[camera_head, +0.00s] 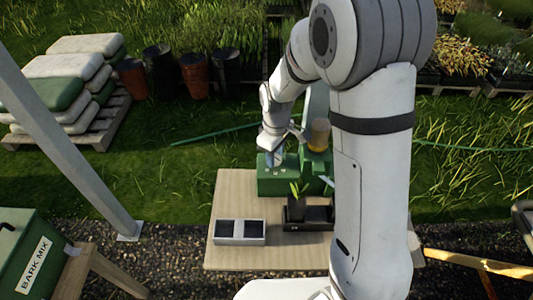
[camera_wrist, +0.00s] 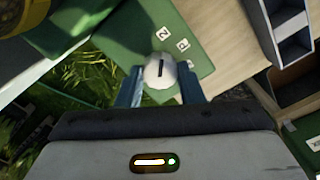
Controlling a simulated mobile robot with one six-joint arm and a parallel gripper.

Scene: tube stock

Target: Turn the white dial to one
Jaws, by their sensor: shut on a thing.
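The white dial (camera_wrist: 158,71) is round with a short dark pointer line and sits on the face of a green box (camera_wrist: 120,38). In the wrist view, small white label plates lie along the dial's far and right side; one (camera_wrist: 163,33) seems to read 2, and the others are hard to read. My gripper (camera_wrist: 160,86) has its two blue fingers on either side of the dial and is shut on it. In the head view, my gripper (camera_head: 274,152) reaches down to the green box (camera_head: 277,180), and the dial is too small to make out there.
The green box stands at the back of a wooden table (camera_head: 235,195), beside a taller green machine with an amber part (camera_head: 319,134). A grey two-compartment tray (camera_head: 239,232) and a dark tray with a seedling (camera_head: 297,212) stand in front. A bin marked BARK MIX (camera_head: 30,250) is at left.

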